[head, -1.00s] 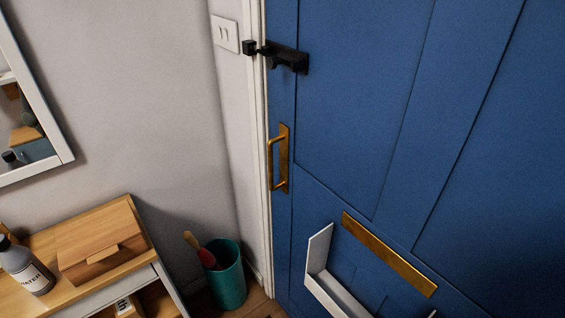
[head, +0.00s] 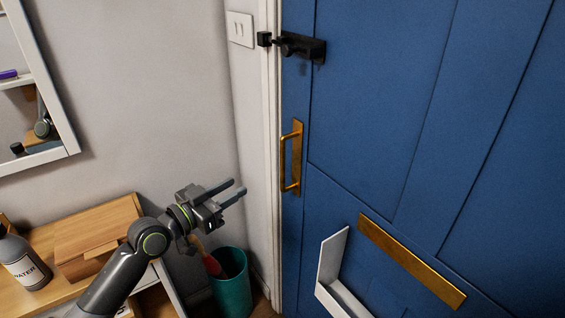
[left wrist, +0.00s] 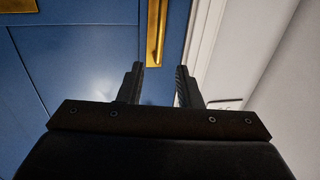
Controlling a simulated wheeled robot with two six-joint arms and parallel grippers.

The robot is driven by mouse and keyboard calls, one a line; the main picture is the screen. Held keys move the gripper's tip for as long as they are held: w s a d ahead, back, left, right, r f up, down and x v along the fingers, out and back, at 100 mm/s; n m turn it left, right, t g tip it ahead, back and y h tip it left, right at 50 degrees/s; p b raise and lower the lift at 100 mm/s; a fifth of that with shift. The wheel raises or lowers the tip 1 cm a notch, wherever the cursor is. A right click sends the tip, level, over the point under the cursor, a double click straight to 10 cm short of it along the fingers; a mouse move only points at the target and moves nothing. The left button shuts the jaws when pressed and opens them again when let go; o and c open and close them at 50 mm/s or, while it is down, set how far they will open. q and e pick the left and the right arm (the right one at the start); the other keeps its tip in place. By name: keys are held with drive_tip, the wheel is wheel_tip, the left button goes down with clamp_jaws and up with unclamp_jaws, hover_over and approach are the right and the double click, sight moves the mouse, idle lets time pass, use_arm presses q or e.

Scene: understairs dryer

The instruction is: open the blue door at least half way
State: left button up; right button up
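The blue door (head: 375,110) fills the right of the head view and looks shut against its white frame. A brass pull handle (head: 297,158) is upright near its left edge. A black latch (head: 301,47) sits above it at the door's edge. My left gripper (head: 240,190) is open and empty, left of the handle and apart from it, with its fingers pointing right. In the left wrist view the open fingers (left wrist: 158,82) point toward the lower part of the brass handle (left wrist: 157,30). My right gripper is in neither view.
A teal bin (head: 233,284) stands below my left gripper. A wooden-topped cabinet (head: 30,247) with a bottle (head: 22,262) is at left, under a mirror (head: 40,120).

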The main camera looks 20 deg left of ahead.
sight(281, 160)
use_arm(q)
drive_tip(key=p+x, duration=0.2)
drive_tip(key=x, duration=1.4)
drive_tip(key=shift+a, duration=0.1)
drive_tip(key=shift+w+d+p, duration=0.3)
drive_tip(key=shift+w, duration=0.3)
clamp_jaws()
